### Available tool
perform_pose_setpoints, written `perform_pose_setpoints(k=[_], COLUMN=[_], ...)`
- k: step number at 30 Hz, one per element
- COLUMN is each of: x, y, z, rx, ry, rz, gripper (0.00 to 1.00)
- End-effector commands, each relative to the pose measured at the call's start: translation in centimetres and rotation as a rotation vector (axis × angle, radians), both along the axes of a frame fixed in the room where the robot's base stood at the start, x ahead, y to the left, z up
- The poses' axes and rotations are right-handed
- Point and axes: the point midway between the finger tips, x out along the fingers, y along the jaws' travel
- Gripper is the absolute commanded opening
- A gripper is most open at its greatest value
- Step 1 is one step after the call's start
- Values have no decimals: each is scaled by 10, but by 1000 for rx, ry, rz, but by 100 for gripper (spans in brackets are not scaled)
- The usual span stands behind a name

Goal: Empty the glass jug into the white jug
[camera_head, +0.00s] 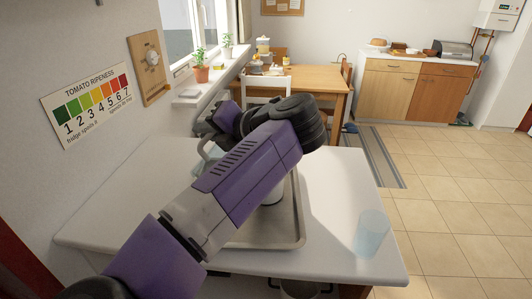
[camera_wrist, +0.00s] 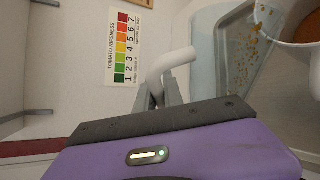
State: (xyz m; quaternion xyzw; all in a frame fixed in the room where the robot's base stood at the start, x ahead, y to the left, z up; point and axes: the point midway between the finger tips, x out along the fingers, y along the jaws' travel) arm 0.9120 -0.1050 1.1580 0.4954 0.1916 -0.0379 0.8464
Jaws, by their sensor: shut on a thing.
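My gripper (camera_wrist: 166,92) is shut on the pale handle (camera_wrist: 172,62) of the glass jug. The jug's bluish see-through body (camera_wrist: 222,38) lies right of the handle in the wrist view, with orange bits showing through it. An orange-brown filling in a pale round vessel, apparently the white jug (camera_wrist: 288,42), shows at the upper right corner, cut by the frame. In the head view my arm hides most of both jugs. Part of the glass jug (camera_head: 209,155) shows left of my arm, and a bit of the white jug (camera_head: 274,196) below it.
A grey tray (camera_head: 285,237) lies on the white counter (camera_head: 340,185) under the jugs. A bluish drinking glass (camera_head: 371,236) stands at the counter's right front. The wall with the tomato chart (camera_head: 93,105) is close on the left. The counter between tray and glass is clear.

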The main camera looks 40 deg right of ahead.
Motion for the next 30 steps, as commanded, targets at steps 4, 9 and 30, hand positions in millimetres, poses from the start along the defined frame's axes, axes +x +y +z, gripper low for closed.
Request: perform_pose_setpoints(k=[4, 9, 30], x=[1, 2, 6], y=[9, 16, 46], z=[-8, -33, -115], rx=[-171, -343, -739], ry=[17, 35, 77], rz=[4, 4, 5], gripper=[0, 0, 0])
